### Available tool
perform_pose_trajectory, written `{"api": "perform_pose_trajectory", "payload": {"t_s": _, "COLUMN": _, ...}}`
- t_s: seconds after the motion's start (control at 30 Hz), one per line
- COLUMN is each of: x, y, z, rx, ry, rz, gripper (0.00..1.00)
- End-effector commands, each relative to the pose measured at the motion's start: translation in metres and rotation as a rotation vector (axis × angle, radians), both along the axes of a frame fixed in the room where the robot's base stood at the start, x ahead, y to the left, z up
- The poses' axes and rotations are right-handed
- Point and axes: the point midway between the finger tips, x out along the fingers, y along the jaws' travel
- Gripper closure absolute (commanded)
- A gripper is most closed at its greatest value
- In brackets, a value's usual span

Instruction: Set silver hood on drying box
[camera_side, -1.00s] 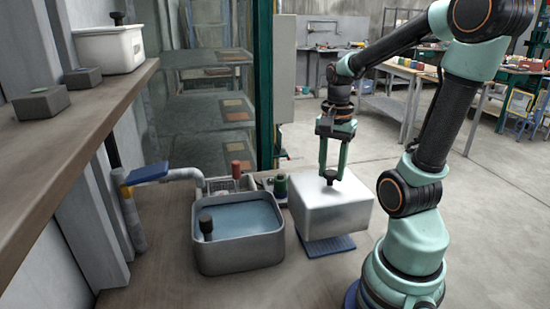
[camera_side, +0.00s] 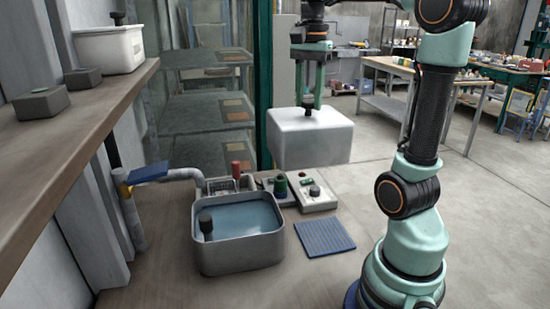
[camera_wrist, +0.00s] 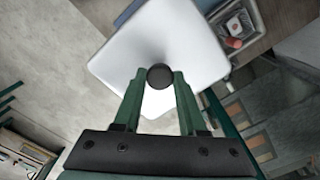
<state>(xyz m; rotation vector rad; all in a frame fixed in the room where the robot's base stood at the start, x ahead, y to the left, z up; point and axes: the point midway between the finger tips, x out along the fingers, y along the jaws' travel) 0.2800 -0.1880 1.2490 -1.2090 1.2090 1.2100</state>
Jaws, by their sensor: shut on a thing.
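The silver hood (camera_side: 310,140) is a pale box-shaped cover with a black knob on top. My gripper (camera_side: 308,104) is shut on that knob and holds the hood in the air, roughly level. In the wrist view the hood (camera_wrist: 185,40) hangs below my gripper (camera_wrist: 159,77), with the knob between the green fingers. I cannot tell for sure which thing is the drying box. A grey open tub (camera_side: 240,252) with a blue inside and a black knob at its left stands on the bench.
A blue ribbed mat (camera_side: 325,238) lies bare on the bench. A small control box (camera_side: 316,197) with knobs stands behind it. A bent grey pipe (camera_side: 178,176) stands left of the tub. A wooden shelf (camera_side: 75,125) at left carries a white box (camera_side: 108,50).

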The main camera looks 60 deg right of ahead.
Motion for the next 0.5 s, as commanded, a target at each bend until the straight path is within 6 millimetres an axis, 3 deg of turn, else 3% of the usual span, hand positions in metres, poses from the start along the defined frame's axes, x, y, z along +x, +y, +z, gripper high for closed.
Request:
{"api": "perform_pose_trajectory", "payload": {"t_s": 0.03, "x": 0.017, "y": -0.002, "z": 0.001, "rx": 0.001, "ry": 0.002, "rz": 0.005, "gripper": 1.0}}
{"api": "perform_pose_trajectory", "payload": {"t_s": 0.27, "x": 0.086, "y": -0.003, "z": 0.001, "rx": 0.001, "ry": 0.002, "rz": 0.005, "gripper": 1.0}}
{"api": "perform_pose_trajectory", "payload": {"t_s": 0.5, "x": 0.155, "y": 0.008, "z": -0.013, "rx": 0.001, "ry": 0.002, "rz": 0.004, "gripper": 1.0}}
